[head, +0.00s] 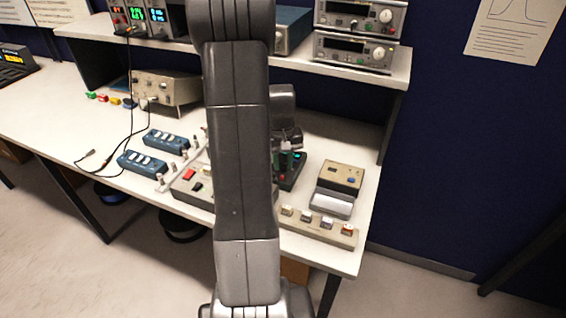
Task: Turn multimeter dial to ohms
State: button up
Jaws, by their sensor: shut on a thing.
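The multimeter (294,176) is a small dark unit with a green display. It sits on the white bench right of my arm, partly hidden by the arm and gripper. My gripper (288,157) points down at the multimeter, its fingers shut on what appears to be the dial. The dial and its markings are hidden, so its setting cannot be read.
In front is a strip with several switches (318,226). A panel with red and green buttons (190,184) and blue boxes (166,141) lie left. A shelf (385,72) with instruments overhangs behind.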

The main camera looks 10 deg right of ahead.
aim_at(282, 164)
jog(key=shift+m, duration=0.3)
jog(key=o, duration=1)
jog(key=shift+r, duration=0.1)
notch_tip(282, 164, up, 14)
jog(key=shift+a+f+b, duration=0.15)
jog(key=shift+b, duration=0.45)
jog(key=f, duration=0.7)
jog(key=f+p, duration=0.1)
jog(key=f, duration=0.6)
jog(key=shift+d, duration=0.2)
